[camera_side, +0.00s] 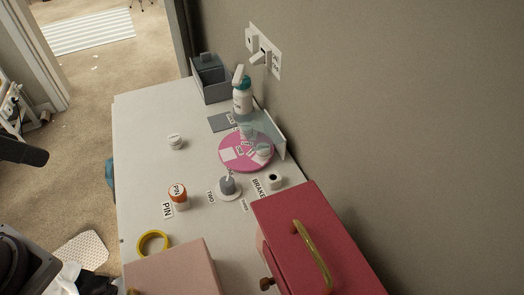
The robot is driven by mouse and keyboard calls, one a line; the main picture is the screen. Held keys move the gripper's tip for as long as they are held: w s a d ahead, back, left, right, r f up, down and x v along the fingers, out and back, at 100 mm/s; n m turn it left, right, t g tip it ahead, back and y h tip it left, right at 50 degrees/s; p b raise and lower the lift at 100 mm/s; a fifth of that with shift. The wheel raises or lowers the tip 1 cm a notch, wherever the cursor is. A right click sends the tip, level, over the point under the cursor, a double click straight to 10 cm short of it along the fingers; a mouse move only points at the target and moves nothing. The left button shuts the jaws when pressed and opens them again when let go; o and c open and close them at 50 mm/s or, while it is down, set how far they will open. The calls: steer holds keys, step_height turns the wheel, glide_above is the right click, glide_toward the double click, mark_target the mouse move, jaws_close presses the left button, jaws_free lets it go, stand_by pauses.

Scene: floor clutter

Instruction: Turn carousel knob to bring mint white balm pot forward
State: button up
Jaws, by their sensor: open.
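The carousel is a round pink turntable (230,163) lying flat on the white table. It carries several small pale pots and white labels. A pale mint-white pot (263,150) sits on its right side, and it looks like the balm pot, but the print is too small to read. Another pale pot (246,131) stands at its back, partly behind a clear panel. A grey knob (227,186) on a white round base stands in front of the carousel, with labels around it. My gripper's fingers cannot be made out; only dark parts of my arm show at the left edge.
A pump bottle (242,97) stands behind the carousel. A red box (285,222) and a pink box (175,271) crowd the front. The table's left side is mostly clear.

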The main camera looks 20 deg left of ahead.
steer(key=m+g, duration=0.5)
steer(key=m, duration=1.8)
glide_above(227, 181)
steer(key=f, duration=2.2)
steer(key=shift+s+a+f, duration=0.1)
steer(key=shift+a+f, duration=0.05)
steer(key=shift+a, duration=0.15)
steer(key=shift+m+g, duration=0.3)
steer(key=shift+m, duration=0.2)
steer(key=f, duration=0.9)
steer(key=shift+d, duration=0.25)
steer(key=shift+f, duration=0.3)
steer(key=shift+c, duration=0.2)
